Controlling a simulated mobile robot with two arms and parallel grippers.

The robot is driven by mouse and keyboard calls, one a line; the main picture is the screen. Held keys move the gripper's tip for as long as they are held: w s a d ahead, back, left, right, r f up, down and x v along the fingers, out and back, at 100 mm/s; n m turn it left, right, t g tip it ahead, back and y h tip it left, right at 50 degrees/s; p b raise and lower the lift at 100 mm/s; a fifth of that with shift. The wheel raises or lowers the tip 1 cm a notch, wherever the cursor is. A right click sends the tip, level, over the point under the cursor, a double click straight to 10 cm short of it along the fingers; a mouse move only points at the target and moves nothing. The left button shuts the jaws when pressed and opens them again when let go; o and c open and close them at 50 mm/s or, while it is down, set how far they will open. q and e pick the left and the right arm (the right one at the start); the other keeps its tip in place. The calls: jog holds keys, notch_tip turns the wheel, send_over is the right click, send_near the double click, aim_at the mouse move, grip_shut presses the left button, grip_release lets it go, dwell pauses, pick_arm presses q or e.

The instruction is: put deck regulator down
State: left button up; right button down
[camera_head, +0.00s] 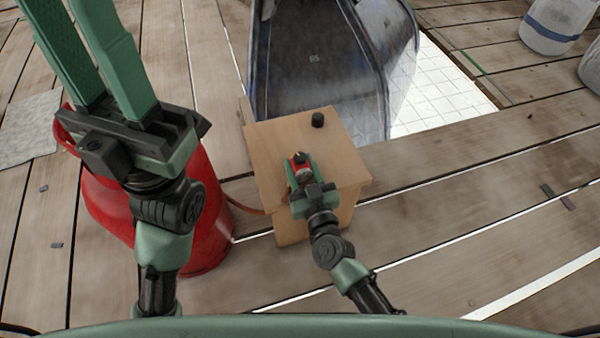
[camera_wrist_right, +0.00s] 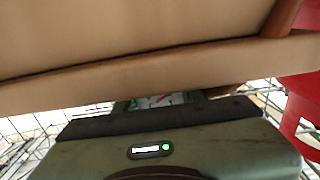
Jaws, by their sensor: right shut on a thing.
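The deck regulator (camera_head: 301,164), a small red and metal fitting with a dark top, sits between the fingers of my right gripper (camera_head: 302,168). The right gripper is shut on it, over the near part of a wooden box's top (camera_head: 265,150). I cannot tell whether the regulator touches the box. In the right wrist view, a white dial with a red needle (camera_wrist_right: 155,100) shows just beyond the gripper body; the rest is hidden. My left gripper (camera_head: 65,12) is open and empty, its fingers apart, above the red canister at left.
A small black knob (camera_head: 317,119) stands on the box top's far side. A red canister (camera_head: 208,232) stands left of the box, a reddish hose (camera_head: 244,208) between them. A dark glossy hull-like shape (camera_head: 315,65) lies behind. Pale containers (camera_head: 557,22) stand far right.

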jog(key=shift+f, duration=0.15)
jog(key=shift+f, duration=0.1)
jog(key=c, duration=1.2)
grip_release()
jog(key=shift+f, duration=0.15)
jog(key=o, duration=0.4)
jog(key=shift+c, duration=0.2)
